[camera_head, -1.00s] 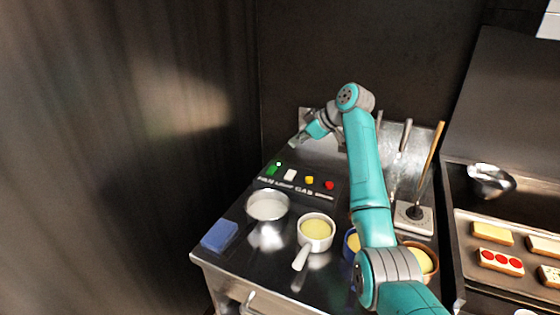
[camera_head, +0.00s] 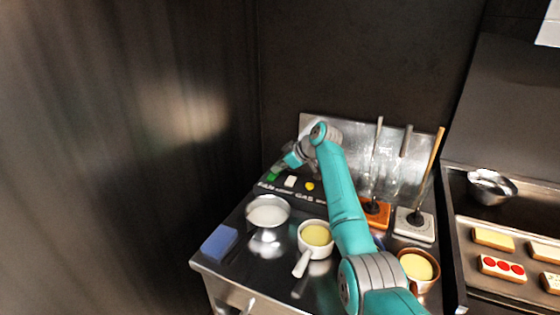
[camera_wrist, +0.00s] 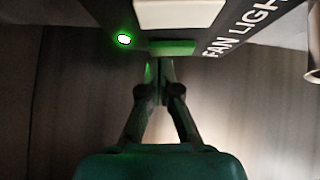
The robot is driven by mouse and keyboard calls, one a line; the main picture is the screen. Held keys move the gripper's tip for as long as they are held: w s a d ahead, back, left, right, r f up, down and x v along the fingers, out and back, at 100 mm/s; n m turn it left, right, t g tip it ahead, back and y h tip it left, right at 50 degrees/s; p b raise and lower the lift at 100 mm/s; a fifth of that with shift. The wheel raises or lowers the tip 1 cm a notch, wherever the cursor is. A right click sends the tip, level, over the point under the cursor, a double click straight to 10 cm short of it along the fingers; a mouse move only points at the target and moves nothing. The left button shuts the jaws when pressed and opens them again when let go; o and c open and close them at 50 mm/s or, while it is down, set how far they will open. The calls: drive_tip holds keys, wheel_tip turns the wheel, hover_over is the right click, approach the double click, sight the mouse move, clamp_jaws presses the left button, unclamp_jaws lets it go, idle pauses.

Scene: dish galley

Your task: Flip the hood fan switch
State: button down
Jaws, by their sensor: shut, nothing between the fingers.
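The green fan switch (camera_head: 271,177) sits at the left end of the dark control panel, above the word FAN. In the wrist view the green switch (camera_wrist: 173,47) is just beyond my fingertips, beside a glowing green lamp (camera_wrist: 124,39). My gripper (camera_wrist: 160,70) is shut and empty, with its tips at or very near the switch; I cannot tell whether they touch. In the head view my gripper (camera_head: 278,169) is low over the panel's left end and hides the lamp. The white light switch (camera_head: 290,182) is just to the right.
A yellow knob (camera_head: 310,186) is further right on the panel; my arm hides the red one. A pale bowl (camera_head: 268,212), a white saucepan (camera_head: 315,236) and a blue sponge (camera_head: 219,242) stand in front. Tools on stands, one with an orange base (camera_head: 377,214), are at right.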

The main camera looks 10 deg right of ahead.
drive_tip(key=shift+f, duration=0.35)
drive_tip(key=shift+d+f, duration=0.15)
drive_tip(key=shift+f, duration=0.15)
drive_tip(key=shift+s+a+r, duration=0.15)
drive_tip(key=shift+s+a, duration=0.3)
drive_tip(key=shift+s, duration=0.15)
idle(0.3)
